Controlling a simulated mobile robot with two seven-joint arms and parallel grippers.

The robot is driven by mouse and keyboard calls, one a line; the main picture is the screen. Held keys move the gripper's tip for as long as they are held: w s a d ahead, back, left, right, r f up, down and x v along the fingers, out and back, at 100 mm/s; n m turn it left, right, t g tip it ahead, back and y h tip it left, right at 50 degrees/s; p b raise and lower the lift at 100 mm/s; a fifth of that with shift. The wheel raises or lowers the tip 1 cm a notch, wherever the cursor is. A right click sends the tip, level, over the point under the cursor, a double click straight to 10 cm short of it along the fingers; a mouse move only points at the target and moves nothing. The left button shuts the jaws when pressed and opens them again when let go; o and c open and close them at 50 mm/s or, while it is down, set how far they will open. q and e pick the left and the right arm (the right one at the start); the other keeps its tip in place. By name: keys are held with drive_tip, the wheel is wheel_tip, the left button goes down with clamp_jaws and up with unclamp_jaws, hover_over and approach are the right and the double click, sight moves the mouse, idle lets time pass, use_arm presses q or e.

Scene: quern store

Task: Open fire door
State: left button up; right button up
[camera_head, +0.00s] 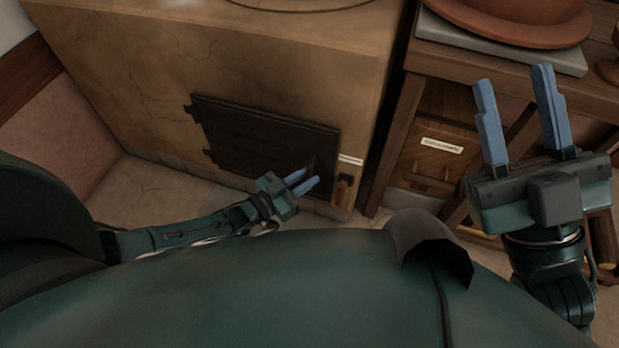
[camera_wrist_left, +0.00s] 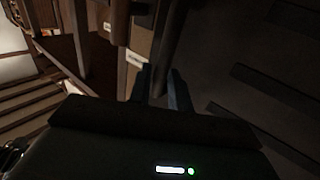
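The fire door (camera_head: 262,142) is a dark flat panel in the front of the pale stove block, with hinges on its left edge. It looks shut. My left gripper (camera_head: 312,180) is at the door's lower right, by a dark upright handle. In the left wrist view a dark bar (camera_wrist_left: 172,42) runs down to between the two fingertips of my left gripper (camera_wrist_left: 160,75). The fingers stand a little apart; whether they grip the bar is unclear. My right gripper (camera_head: 515,88) is open and empty, raised in front of the wooden bench.
The stove block (camera_head: 330,60) has a small white label (camera_head: 350,160) right of the door. A wooden bench (camera_head: 405,120) with a labelled drawer (camera_head: 440,158) stands close on the right, bearing a brown bowl (camera_head: 525,22) on a grey slab. Floor shows at the left.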

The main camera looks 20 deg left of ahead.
use_arm(q)
drive_tip(key=shift+x, duration=0.75)
drive_tip(key=shift+c, duration=0.3)
clamp_jaws()
